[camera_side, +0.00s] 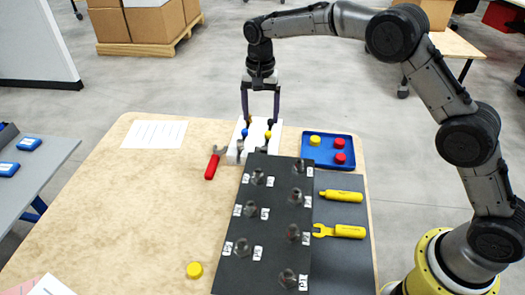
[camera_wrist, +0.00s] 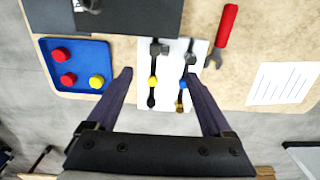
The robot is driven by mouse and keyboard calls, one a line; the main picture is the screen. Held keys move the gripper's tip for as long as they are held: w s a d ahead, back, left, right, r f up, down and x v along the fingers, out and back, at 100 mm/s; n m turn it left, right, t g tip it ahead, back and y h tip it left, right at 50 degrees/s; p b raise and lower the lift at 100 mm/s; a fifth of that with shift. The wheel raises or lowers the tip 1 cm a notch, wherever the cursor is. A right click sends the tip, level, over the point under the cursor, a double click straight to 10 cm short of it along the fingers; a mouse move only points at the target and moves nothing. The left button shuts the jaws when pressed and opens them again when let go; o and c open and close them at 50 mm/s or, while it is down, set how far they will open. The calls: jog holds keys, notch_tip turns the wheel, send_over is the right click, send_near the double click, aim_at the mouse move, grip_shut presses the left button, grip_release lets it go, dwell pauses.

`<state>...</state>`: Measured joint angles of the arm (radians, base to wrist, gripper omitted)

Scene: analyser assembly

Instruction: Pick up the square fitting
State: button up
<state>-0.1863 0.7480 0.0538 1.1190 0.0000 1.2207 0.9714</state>
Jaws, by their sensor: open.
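My gripper (camera_side: 260,121) is open and empty, pointing down over the white holder (camera_side: 257,131) at the back of the table. In the wrist view its fingers (camera_wrist: 158,75) are spread on either side above the holder (camera_wrist: 171,105). Two slim dark pieces lie along the holder, one with a yellow band (camera_wrist: 152,83) and one with a blue band (camera_wrist: 183,85). Each has a grey metal end towards the table. I cannot tell which, if either, is the square fitting. A black panel (camera_side: 235,268) carries several grey metal fittings (camera_side: 251,208) beside white labels; their exact shapes are unclear.
A blue tray (camera_side: 320,154) with yellow and red caps stands right of the holder. A red-handled wrench (camera_side: 212,165) lies left of it. Two yellow tools (camera_side: 341,195) lie on a grey mat. The table's left middle is clear, with a paper sheet (camera_side: 155,134) behind.

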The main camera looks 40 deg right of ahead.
aim_at(261, 153)
notch_tip(261, 153, down, 12)
jog(key=shift+s+r, duration=0.1)
jog(key=shift+r, duration=0.05)
dwell(0.4)
grip_shut()
dwell(0.4)
